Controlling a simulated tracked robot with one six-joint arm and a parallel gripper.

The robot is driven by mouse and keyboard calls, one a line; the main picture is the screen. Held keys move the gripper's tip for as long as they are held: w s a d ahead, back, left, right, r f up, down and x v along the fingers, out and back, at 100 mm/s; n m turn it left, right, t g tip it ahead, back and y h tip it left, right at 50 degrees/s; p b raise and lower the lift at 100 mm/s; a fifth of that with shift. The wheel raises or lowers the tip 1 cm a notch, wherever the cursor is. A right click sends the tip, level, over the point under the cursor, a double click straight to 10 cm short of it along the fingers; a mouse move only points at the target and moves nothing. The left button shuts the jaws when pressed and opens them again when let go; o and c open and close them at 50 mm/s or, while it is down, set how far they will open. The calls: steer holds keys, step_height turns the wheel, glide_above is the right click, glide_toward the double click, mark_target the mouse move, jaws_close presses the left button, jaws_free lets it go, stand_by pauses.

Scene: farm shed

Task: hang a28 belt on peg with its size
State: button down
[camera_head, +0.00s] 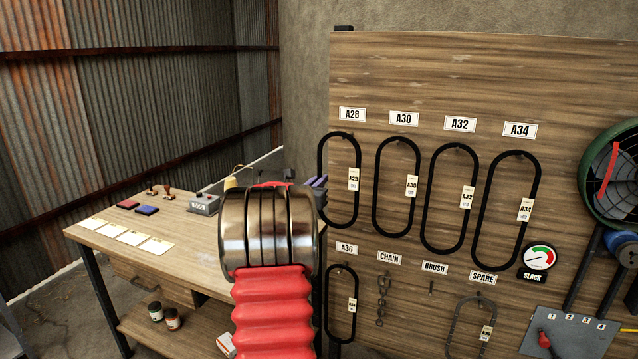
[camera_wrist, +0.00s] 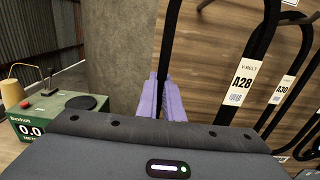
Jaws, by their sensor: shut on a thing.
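The A28 belt (camera_head: 357,158) is a narrow black loop with a white tag. It is upright in front of the board, just under the A28 sign (camera_head: 352,114). Its top is close to the peg spot there; I cannot tell whether the peg bears it. My gripper (camera_head: 318,182) has purple fingers and is shut on the belt's left strand. In the wrist view the fingers (camera_wrist: 168,92) close around that strand, and the tag (camera_wrist: 242,84) reads A28.
The A30 belt (camera_head: 376,190), A32 belt (camera_head: 425,205) and A34 belt (camera_head: 477,225) hang close by on the right. A workbench (camera_head: 190,262) stands left. A chain (camera_head: 383,300) hangs lower right.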

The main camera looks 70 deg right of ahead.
steer(key=shift+s+d, duration=0.2)
steer(key=shift+d, duration=1.65)
steer(key=shift+s+d, duration=0.15)
steer(key=shift+d, duration=1.65)
stand_by(1.0)
steer(key=shift+f, duration=0.7)
stand_by(0.3)
steer(key=c, duration=1.8)
jaws_free()
steer(key=a, duration=0.4)
steer(key=w+a, duration=0.1)
steer(key=a, duration=0.8)
steer(key=shift+w+a, duration=0.15)
steer(key=shift+a, duration=0.25)
